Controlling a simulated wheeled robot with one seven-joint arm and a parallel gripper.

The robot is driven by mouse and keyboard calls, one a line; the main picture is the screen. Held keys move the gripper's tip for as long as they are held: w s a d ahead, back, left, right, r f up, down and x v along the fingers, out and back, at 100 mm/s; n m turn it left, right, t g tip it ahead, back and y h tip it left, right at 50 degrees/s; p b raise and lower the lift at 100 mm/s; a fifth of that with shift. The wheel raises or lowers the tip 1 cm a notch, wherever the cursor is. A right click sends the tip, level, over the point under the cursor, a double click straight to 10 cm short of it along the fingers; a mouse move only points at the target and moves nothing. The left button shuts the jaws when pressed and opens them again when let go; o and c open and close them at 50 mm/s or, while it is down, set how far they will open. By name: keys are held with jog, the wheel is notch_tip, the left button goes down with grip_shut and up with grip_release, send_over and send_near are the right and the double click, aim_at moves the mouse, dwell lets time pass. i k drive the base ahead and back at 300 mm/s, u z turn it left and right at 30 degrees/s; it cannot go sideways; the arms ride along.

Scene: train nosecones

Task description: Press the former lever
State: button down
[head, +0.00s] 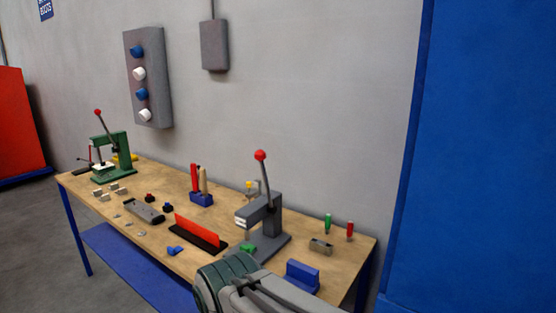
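Two lever presses stand on the wooden workbench (155,203); I cannot tell which one is the former. The grey press (264,220) stands right of the middle, and its lever (264,178) rises nearly upright to a red ball knob (260,155). The green press (114,158) stands at the far left end, with its lever (104,127) leaning up to the left and ending in a red ball knob (97,112). My arm reaches in from the bottom, in front of the grey press and apart from both knobs. My gripper is not in view.
A red-and-black strip piece (200,232), a grey tray (145,212), a blue tool holder (201,198) and small parts lie between the presses. A blue block (302,276) sits at the right front. A grey wall runs behind; a blue panel (490,160) stands at right.

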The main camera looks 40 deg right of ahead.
aim_at(259, 155)
jog(key=k, duration=0.5)
jog(key=u, duration=1)
jog(key=i, duration=0.95)
jog(key=z, duration=2.7)
jog(key=i, duration=0.5)
jog(key=u, duration=0.1)
